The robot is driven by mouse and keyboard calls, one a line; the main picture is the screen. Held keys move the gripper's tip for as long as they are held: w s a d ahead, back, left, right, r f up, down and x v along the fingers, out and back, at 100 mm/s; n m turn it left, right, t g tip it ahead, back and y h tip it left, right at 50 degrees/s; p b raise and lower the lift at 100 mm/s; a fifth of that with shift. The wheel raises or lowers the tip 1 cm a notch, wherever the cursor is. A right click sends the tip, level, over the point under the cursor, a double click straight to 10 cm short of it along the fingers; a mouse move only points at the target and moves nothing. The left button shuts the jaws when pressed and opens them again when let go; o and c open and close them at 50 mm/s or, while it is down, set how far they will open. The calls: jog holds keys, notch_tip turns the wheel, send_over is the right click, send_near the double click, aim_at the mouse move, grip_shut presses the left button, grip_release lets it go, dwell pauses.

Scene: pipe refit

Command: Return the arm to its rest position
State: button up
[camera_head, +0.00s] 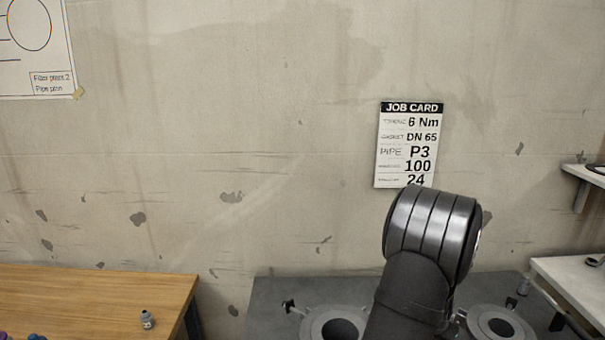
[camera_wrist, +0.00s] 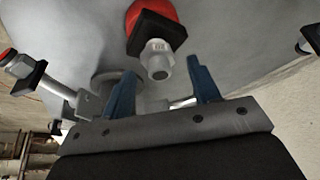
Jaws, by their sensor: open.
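My gripper (camera_wrist: 161,66) shows in the wrist view as two blue fingers, spread apart, with nothing held between them. Past the fingertips is a metal fitting (camera_wrist: 157,60) with a black square plate and a red rounded part above it. The fitting seems to be beyond the fingers, and I cannot tell how far. In the head view my arm rises in front of the grey bench, and the gripper itself is not visible there.
A grey bench (camera_head: 275,295) carries two round flanges (camera_head: 497,325), partly behind my arm. A white table (camera_head: 570,275) and a shelf (camera_head: 584,176) are right. A job card (camera_head: 407,143) hangs on the wall.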

jog(key=shift+x, duration=0.8)
notch_tip(320, 180, up, 4)
jog(key=shift+r, duration=0.2)
jog(key=s+d+r, duration=0.5)
jog(key=s+r, duration=0.2)
jog(key=s, duration=0.4)
jog(key=w+a+n, duration=0.2)
jog(key=w+a, duration=0.9)
jog(key=w, duration=0.2)
jog(key=w+a+n+y, duration=0.1)
jog(key=w+a+n, duration=0.1)
jog(key=w+a, duration=0.8)
jog(key=w, duration=0.3)
jog(key=shift+a+t, duration=0.3)
jog(key=shift+a, duration=0.05)
jog(key=shift+f, duration=0.1)
